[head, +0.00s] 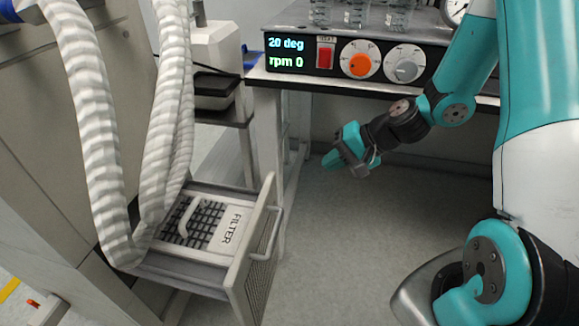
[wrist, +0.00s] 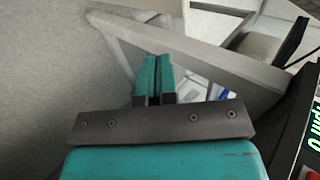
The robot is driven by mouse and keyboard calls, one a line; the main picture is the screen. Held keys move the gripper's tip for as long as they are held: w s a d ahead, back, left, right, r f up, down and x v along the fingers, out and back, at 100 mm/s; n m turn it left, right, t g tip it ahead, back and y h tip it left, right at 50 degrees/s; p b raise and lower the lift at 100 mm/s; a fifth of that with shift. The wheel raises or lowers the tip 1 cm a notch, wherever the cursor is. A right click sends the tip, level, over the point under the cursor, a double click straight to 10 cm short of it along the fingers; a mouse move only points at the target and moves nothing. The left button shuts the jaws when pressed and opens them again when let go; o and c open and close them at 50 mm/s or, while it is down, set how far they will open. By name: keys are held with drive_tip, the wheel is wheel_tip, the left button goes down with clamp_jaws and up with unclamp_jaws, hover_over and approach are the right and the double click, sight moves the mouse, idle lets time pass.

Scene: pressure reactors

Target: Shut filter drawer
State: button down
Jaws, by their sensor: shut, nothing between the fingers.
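The filter drawer (head: 190,262) is pulled out from the grey cabinet at the lower left of the head view. Its front panel (head: 252,262) has a bar handle (head: 269,234) on the outer face. My gripper (head: 330,162) is shut and empty. It is in the air to the right of and above the drawer, clear of the front panel. In the wrist view its teal fingers (wrist: 152,75) are together, and I cannot make out the drawer there.
Ribbed white hoses (head: 95,120) hang over the drawer's left and back. A bench with a control panel (head: 345,58) and glassware stands behind my gripper. A bench leg (head: 270,140) rises behind the drawer. The floor (head: 345,250) right of the drawer is clear.

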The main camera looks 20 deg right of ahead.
drive_tip(key=b, duration=0.3)
approach(275, 180)
drive_tip(key=x, duration=0.5)
drive_tip(key=shift+s+a+f, duration=0.15)
drive_tip(key=shift+s+f, duration=0.1)
drive_tip(key=shift+f, duration=0.25)
drive_tip(key=shift+w+a, duration=0.4)
drive_tip(key=shift+a, duration=0.05)
drive_tip(key=shift+w+a, duration=0.1)
